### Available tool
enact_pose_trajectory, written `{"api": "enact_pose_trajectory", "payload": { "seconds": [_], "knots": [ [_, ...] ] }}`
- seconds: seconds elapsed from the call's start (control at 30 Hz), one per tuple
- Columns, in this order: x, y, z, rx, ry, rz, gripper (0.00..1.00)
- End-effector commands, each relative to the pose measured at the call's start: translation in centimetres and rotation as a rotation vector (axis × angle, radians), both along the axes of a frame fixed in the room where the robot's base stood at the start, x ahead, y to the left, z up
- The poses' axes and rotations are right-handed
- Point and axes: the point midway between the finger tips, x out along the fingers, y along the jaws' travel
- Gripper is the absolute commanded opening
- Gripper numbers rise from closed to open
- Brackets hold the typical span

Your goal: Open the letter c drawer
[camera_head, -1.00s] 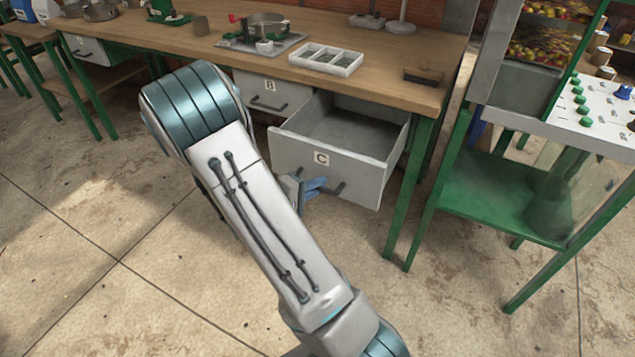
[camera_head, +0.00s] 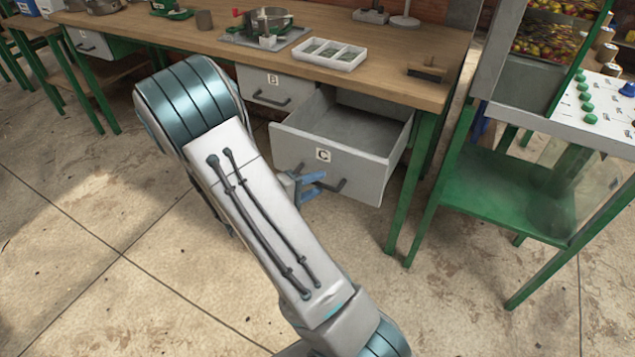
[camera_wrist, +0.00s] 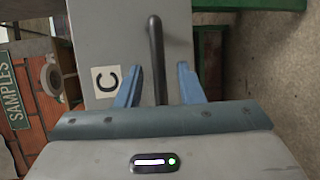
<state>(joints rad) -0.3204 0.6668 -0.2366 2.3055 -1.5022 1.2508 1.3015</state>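The letter c drawer (camera_head: 323,155) is a grey drawer under the wooden bench, marked with a "C" label. It stands pulled well out, and its empty inside shows in the head view. Its dark bar handle (camera_wrist: 156,55) stands upright in the wrist view, which is turned on its side. My gripper (camera_wrist: 158,85) is open at the drawer front. Its two blue fingers are apart, one on each side of the handle's near end, with gaps to both. In the head view my gripper (camera_head: 310,187) is partly hidden behind my arm.
Drawer B (camera_head: 272,88) is shut, left of drawer C. The bench top (camera_head: 390,80) holds a white sectioned tray (camera_head: 330,54) and a small wooden block tool (camera_head: 427,70). A green-framed stand (camera_head: 500,190) is close on the right. The floor in front is clear.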

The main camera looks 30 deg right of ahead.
Motion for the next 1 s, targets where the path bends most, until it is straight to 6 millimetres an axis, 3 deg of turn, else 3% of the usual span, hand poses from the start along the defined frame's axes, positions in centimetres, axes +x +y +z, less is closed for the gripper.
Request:
{"api": "enact_pose_trajectory", "payload": {
  "seconds": [0.3, 0.5, 0.7, 1.0],
  "knots": [
    [-0.8, 7.0, 1.5, 0.001, -0.001, 0.006, 0.34],
    [-1.3, 10.6, 2.0, 0.001, -0.001, 0.004, 0.34],
    [-1.5, 12.1, 2.3, 0.0, 0.001, 0.001, 0.34],
    [-1.6, 12.3, 2.3, 0.0, 0.001, 0.0, 0.34]
  ]
}}
